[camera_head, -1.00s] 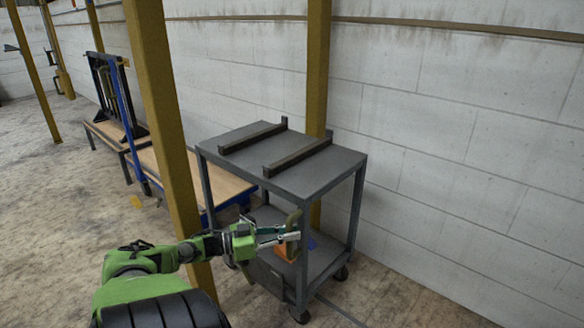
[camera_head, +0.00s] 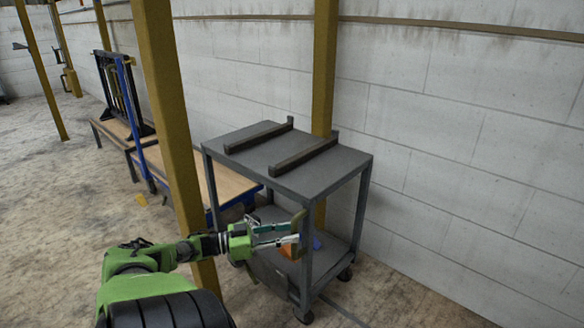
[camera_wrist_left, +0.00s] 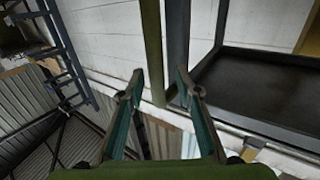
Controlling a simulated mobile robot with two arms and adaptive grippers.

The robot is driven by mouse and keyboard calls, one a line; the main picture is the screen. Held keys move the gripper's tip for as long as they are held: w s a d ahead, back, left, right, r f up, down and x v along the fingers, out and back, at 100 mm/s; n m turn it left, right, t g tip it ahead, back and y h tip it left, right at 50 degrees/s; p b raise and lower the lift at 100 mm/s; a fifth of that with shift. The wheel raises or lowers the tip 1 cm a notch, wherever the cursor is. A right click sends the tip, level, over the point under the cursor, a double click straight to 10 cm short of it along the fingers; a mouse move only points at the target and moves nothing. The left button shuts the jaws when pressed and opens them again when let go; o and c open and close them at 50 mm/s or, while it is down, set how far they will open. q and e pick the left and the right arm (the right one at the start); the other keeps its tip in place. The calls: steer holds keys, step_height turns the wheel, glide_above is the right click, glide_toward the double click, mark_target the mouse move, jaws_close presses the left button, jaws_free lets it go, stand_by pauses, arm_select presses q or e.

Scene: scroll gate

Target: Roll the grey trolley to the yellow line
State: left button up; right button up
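The grey trolley (camera_head: 345,172) stands by the wall, with a flat top, a lower shelf and castors. My left gripper (camera_head: 297,233) is at its near upright. In the left wrist view my left gripper (camera_wrist_left: 160,88) has its fingers apart. An olive upright bar (camera_wrist_left: 151,45) and the trolley's grey post (camera_wrist_left: 177,40) show between and beyond the fingertips; I cannot tell whether they touch. The bar's upper end (camera_head: 299,217) also shows in the head view. My right gripper is out of view. I cannot make out a yellow line on the floor.
Yellow posts (camera_head: 170,120) stand left of the trolley and behind it (camera_head: 325,70). A low wooden-topped bench (camera_head: 228,183) is close to its left. A block wall (camera_head: 460,120) runs behind. Bare floor (camera_head: 60,230) lies at the left.

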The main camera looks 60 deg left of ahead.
arm_select(q)
steer(key=v, duration=1)
